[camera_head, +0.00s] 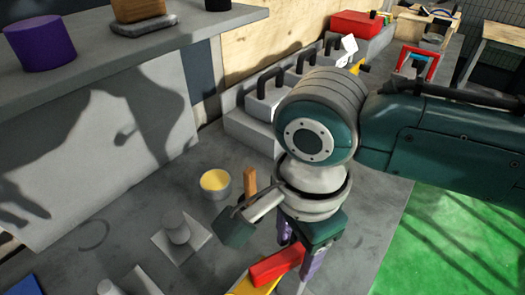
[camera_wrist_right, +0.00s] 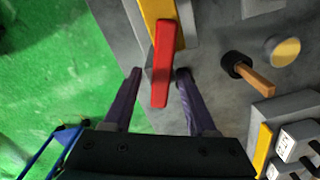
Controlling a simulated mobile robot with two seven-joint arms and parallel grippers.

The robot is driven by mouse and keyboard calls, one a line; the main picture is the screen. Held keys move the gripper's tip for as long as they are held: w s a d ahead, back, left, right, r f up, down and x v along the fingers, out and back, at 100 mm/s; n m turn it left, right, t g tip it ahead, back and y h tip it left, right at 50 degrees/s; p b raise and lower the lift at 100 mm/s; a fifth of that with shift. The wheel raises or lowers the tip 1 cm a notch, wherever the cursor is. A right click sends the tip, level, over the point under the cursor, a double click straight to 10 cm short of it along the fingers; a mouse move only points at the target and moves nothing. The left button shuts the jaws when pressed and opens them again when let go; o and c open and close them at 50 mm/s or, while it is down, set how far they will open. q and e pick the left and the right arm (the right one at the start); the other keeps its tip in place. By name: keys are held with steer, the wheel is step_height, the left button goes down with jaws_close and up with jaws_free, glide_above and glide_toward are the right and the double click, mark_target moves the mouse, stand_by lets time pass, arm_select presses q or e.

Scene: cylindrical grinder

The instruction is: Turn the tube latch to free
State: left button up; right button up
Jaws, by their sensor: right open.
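A red bar (camera_head: 277,265), which looks like the tube latch, lies across a yellow strip (camera_head: 250,287) at the bottom of the head view. In the wrist view the red bar (camera_wrist_right: 166,62) lies along the yellow strip (camera_wrist_right: 152,12) and sticks out past its end. My right gripper (camera_head: 300,255) points down at the red bar. In the wrist view its purple fingers (camera_wrist_right: 159,74) are spread, with the bar's near end between them and a gap on each side. Whether they are level with the bar is unclear. My left gripper is out of view.
A yellow-topped cup (camera_head: 215,184) and a wooden handle (camera_head: 250,184) stand close left of my right gripper. Grey blocks with black handles (camera_head: 268,90) line the back. A shelf (camera_head: 100,62) is at left, green floor (camera_head: 450,240) at right.

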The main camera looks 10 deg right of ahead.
steer(key=shift+f, duration=0.3)
jaws_close()
stand_by(0.3)
stand_by(1.0)
